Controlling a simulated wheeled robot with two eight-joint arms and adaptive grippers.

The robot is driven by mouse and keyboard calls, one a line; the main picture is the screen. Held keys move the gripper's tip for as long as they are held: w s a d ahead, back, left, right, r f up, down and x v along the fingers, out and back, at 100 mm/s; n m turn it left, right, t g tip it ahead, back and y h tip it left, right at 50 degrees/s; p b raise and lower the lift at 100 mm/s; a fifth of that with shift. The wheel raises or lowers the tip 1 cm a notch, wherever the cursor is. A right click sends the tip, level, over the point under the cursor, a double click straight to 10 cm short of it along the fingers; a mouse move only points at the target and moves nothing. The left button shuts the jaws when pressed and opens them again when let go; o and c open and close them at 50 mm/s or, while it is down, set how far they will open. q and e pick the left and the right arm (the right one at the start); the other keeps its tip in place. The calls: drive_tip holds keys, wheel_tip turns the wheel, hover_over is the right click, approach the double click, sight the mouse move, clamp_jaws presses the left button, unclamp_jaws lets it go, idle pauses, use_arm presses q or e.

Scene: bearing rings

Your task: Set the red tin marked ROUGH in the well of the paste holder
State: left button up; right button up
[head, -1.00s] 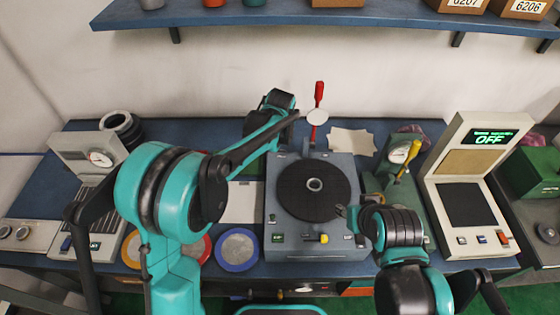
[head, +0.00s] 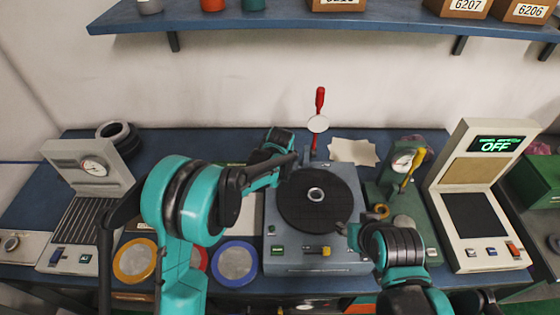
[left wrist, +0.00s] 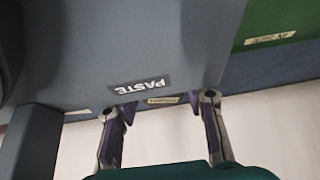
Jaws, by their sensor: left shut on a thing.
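The dark grey block with the PASTE label (left wrist: 138,85) fills the upper left of the left wrist view. My left gripper (left wrist: 160,112) is beside its edge, its two fingers apart. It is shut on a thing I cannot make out. In the head view my left gripper (head: 282,150) is at the rear of the grey machine, largely hidden by its arm. A red tin-like thing (head: 212,4) is on the wall shelf; I cannot read a ROUGH mark on it. The well is not visible. My right gripper (head: 345,229) is by the machine's right front; its fingers are too small to judge.
The grey machine (head: 275,230) bears a black round plate (head: 300,205). A red lever (head: 320,98) rises behind it. A green dial press (head: 432,230) and a panel reading OFF (head: 495,145) stand right. Yellow-rimmed (head: 135,262) and blue-rimmed (head: 235,262) discs lie at the front.

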use_arm(q)
drive_tip(key=shift+f, duration=0.15)
use_arm(e)
drive_tip(key=shift+f, duration=0.15)
use_arm(q)
drive_tip(key=o, duration=1.3)
drive_tip(key=shift+c, duration=0.2)
drive_tip(key=shift+r, duration=0.4)
use_arm(e)
drive_tip(key=shift+r, duration=0.3)
use_arm(q)
drive_tip(key=p+v, duration=0.4)
drive_tip(key=v, duration=0.7)
drive_tip(key=shift+s+r, duration=0.2)
drive_tip(key=shift+r, duration=0.05)
drive_tip(key=s+a+r, duration=0.5)
drive_tip(key=s+a, duration=0.7)
drive_tip(key=s, duration=0.4)
drive_tip(key=s+a+t, duration=0.1)
drive_tip(key=s+a, duration=0.4)
drive_tip(key=s, duration=0.6)
drive_tip(key=shift+a+r, duration=0.3)
drive_tip(key=shift+a, duration=0.1)
use_arm(e)
wheel_tip(320, 180, up, 4)
drive_tip(key=shift+f, duration=0.25)
